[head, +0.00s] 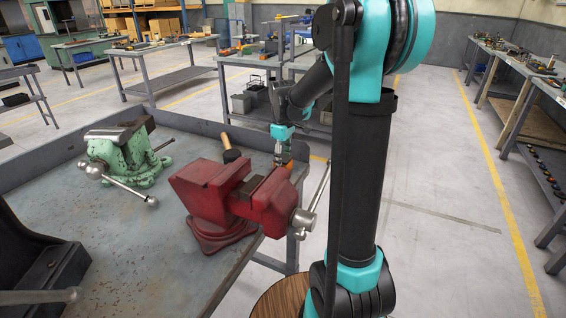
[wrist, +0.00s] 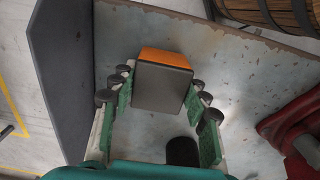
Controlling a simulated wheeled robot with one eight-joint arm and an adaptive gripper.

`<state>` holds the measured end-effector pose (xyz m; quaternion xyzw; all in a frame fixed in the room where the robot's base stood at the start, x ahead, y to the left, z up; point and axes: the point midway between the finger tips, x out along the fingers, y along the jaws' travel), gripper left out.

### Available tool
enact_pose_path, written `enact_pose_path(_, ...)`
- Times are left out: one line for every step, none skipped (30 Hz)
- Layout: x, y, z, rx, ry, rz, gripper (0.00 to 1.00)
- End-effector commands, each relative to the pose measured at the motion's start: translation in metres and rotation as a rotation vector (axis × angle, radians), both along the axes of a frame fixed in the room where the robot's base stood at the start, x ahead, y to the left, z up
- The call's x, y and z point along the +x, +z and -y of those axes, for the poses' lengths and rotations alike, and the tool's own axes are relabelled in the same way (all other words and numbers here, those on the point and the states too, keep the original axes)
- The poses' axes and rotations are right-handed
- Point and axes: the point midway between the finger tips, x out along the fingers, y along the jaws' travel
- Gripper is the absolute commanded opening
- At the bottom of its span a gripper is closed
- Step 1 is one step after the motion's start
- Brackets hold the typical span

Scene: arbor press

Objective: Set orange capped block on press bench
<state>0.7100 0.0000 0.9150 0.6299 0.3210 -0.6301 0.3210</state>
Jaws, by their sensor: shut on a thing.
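The orange block with a dark grey cap (wrist: 163,82) sits between the fingers of my gripper (wrist: 160,92) in the wrist view, and the gripper is shut on it. In the head view my gripper (head: 283,148) points down behind the red vise, and only a small orange part of the block shows there. The grey metal bench (head: 120,225) lies below; its worn top (wrist: 250,80) fills much of the wrist view. I cannot tell whether the block touches the bench top or hangs just above it.
A red vise (head: 225,195) stands close to my gripper, its edge also in the wrist view (wrist: 295,125). A green vise (head: 125,155) stands farther left, and a dark metal machine (head: 45,255) at the near left. Bare bench top lies between them.

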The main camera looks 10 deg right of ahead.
Motion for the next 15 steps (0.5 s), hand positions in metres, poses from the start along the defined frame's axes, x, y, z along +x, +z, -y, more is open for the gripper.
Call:
enact_pose_path(-0.0001,-0.0018,0.0001,0.000,0.000,0.000,0.07)
enact_pose_path(-0.0001,-0.0020,0.0000,0.000,0.000,0.000,0.07)
enact_pose_path(-0.0001,-0.0020,0.0000,0.000,0.000,0.000,0.07)
enact_pose_path(-0.0001,-0.0019,0.0000,0.000,0.000,0.000,0.07)
enact_pose_path(-0.0001,-0.0018,0.0000,0.000,0.000,0.000,0.07)
enact_pose_path(-0.0001,-0.0018,0.0000,0.000,0.000,0.000,0.07)
enact_pose_path(-0.0001,-0.0017,0.0000,0.000,0.000,0.000,0.07)
enact_pose_path(-0.0001,-0.0019,0.0000,0.000,0.000,0.000,0.07)
enact_pose_path(0.0000,-0.0025,0.0000,0.000,0.000,0.000,0.07)
enact_pose_path(0.0000,-0.0033,0.0000,0.000,0.000,0.000,0.07)
enact_pose_path(0.0000,-0.0041,0.0000,0.000,0.000,0.000,0.07)
enact_pose_path(0.0000,-0.0044,0.0000,0.000,0.000,0.000,0.48)
enact_pose_path(0.0000,-0.0042,0.0000,0.000,0.000,0.000,0.52)
enact_pose_path(0.0000,-0.0042,0.0000,0.000,0.000,0.000,0.56)
enact_pose_path(0.0000,-0.0042,0.0000,0.000,0.000,0.000,0.61)
